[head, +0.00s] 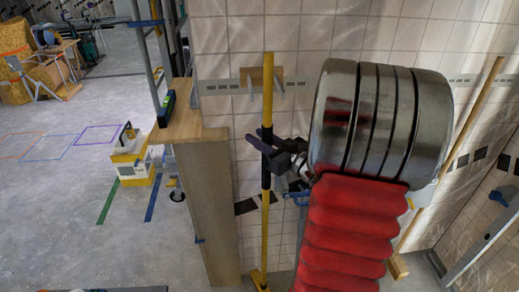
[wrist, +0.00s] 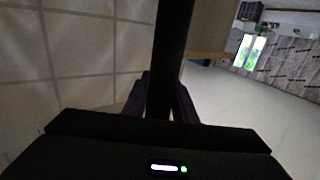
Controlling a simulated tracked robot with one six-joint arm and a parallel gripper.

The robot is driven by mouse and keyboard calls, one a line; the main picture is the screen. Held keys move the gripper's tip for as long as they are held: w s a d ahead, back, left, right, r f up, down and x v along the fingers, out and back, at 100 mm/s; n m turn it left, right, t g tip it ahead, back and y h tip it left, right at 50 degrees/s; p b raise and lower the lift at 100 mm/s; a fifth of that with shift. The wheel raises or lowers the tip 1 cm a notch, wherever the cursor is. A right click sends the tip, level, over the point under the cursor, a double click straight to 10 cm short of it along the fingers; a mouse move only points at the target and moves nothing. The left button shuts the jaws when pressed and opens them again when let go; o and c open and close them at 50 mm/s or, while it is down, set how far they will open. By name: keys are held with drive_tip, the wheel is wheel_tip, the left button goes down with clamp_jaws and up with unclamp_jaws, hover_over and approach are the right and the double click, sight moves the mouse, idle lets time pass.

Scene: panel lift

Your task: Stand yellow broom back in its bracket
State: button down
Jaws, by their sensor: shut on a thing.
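The yellow broom (head: 266,215) stands roughly upright in the head view, with black bands on its handle and its foot near the floor at the bottom edge. My gripper (head: 267,158) is shut around the black part of the handle, about midway up. In the wrist view the dark handle (wrist: 172,50) runs up between the fingers of my gripper (wrist: 172,100). The bracket (head: 248,82) is a wooden plate with metal prongs on the tiled wall. The upper handle overlaps it in the picture; I cannot tell whether it sits between the prongs or in front of them.
A wooden cabinet (head: 215,215) stands close left of the broom, with a green level (head: 166,108) on its ledge. A wooden-handled broom (head: 450,155) leans on the wall at right. A yellow-white stool (head: 133,165) stands farther left. Open floor lies at left.

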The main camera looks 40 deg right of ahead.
drive_tip(key=shift+f, duration=2)
drive_tip(key=c, duration=1.5)
unclamp_jaws()
drive_tip(key=shift+f, duration=0.1)
drive_tip(key=shift+o, duration=0.2)
drive_tip(key=shift+s, duration=0.1)
drive_tip(key=s, duration=1.1)
drive_tip(key=shift+s+d+r, duration=0.15)
drive_tip(key=shift+s+r, duration=0.05)
drive_tip(key=shift+s, duration=0.2)
